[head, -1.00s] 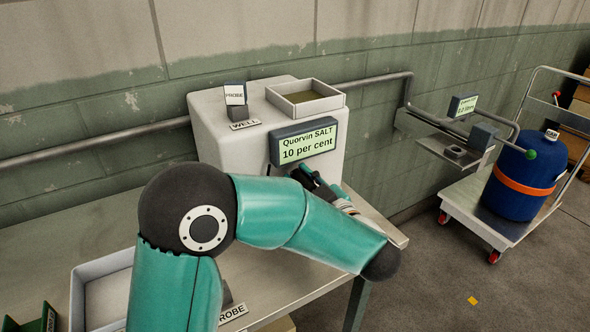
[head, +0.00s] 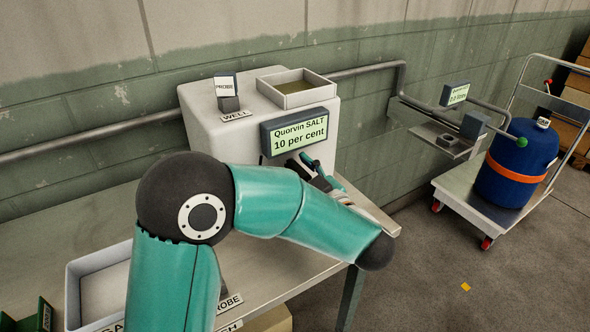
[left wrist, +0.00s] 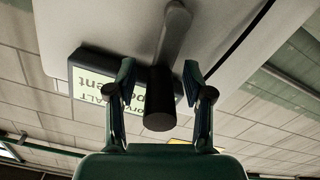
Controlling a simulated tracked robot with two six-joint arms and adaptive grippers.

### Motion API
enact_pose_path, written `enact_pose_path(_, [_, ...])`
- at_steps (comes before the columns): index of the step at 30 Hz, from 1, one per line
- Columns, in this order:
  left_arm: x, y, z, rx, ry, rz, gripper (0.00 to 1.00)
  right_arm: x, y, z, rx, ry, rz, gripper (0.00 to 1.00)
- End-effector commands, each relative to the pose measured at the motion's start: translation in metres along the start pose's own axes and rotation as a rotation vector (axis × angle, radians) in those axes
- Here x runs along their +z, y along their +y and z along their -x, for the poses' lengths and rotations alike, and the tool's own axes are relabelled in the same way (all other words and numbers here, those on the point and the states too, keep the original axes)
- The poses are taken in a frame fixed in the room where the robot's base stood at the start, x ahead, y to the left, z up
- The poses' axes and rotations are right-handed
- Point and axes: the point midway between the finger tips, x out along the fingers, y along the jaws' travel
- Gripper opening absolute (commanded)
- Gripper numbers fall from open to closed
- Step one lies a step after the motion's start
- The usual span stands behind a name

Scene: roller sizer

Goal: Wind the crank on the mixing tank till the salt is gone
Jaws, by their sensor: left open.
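The white mixing tank (head: 205,125) stands on the bench against the wall. Its display (head: 299,130) reads "Quorvin SALT 10 per cent". My left gripper (head: 318,170) is at the tank's front, just below the display, partly hidden by my own arm. In the left wrist view the crank has a grey arm (left wrist: 174,35) and a dark round handle (left wrist: 160,100). The handle lies between the two spread fingers of my left gripper (left wrist: 160,76), with a gap on each side. In the head view the crank is hidden. My right gripper is not in view.
An open tray (head: 296,100) and a probe in a well (head: 228,98) sit on top of the tank. A white bin (head: 85,290) is at the bench's left.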

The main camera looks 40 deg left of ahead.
Motion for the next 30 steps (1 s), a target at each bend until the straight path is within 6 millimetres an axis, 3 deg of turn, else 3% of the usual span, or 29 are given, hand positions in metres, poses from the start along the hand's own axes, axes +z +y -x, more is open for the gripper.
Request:
enact_pose_path(7, [0.0, 0.001, 0.02, 0.003, -0.001, 0.001, 0.52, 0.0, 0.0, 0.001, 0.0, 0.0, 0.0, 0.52])
enact_pose_path(21, [0.002, 0.002, 0.106, 0.004, -0.001, 0.001, 0.52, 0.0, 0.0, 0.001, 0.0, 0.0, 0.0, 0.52])
enact_pose_path(30, [0.002, 0.001, 0.12, 0.001, -0.001, 0.0, 0.52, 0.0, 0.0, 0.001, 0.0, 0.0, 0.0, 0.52])
